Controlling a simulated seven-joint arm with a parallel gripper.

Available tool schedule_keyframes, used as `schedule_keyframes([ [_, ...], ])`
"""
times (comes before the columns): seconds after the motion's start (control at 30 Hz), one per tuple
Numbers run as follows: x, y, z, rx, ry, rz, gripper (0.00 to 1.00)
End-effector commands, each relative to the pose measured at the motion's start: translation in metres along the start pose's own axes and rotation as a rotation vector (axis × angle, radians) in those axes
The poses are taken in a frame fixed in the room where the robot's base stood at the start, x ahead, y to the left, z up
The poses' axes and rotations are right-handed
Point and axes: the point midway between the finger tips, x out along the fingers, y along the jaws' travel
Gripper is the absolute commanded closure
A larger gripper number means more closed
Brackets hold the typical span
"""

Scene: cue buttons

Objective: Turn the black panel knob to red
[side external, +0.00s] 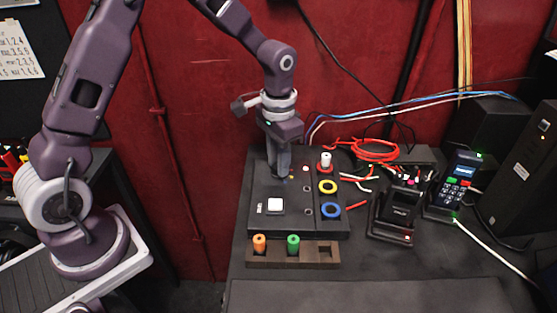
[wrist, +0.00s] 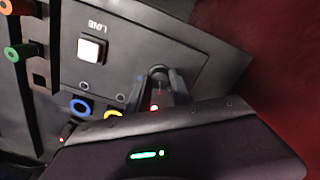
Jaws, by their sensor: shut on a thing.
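The black knob (wrist: 158,71) shows as a dark round top between the fingers in the wrist view. My gripper (wrist: 157,84) points down at the panel and is shut on the knob. In the side view, my gripper (side external: 279,178) stands at the back left of the black panel (side external: 258,222), and its fingers hide the knob. A small red light (wrist: 154,107) glows beside the fingers in the wrist view. Small coloured dots show beside the fingers in the side view. I cannot tell which way the knob points.
A white square button (side external: 276,205) sits in front of the gripper. Yellow (side external: 328,187) and blue (side external: 331,210) rings and a white peg (side external: 326,160) stand on the panel's right. A wooden rack (side external: 310,264) holds orange and green pegs. Card terminals and cables lie further right.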

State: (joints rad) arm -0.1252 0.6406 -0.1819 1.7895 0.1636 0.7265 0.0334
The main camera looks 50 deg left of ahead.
Motion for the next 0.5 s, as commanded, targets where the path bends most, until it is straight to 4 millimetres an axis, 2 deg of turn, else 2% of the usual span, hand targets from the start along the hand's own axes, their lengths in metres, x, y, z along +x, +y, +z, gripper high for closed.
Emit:
schedule_keyframes([
  [0.5, -0.0011, -0.0003, -0.0006, 0.034, 0.002, -0.001, 1.00],
])
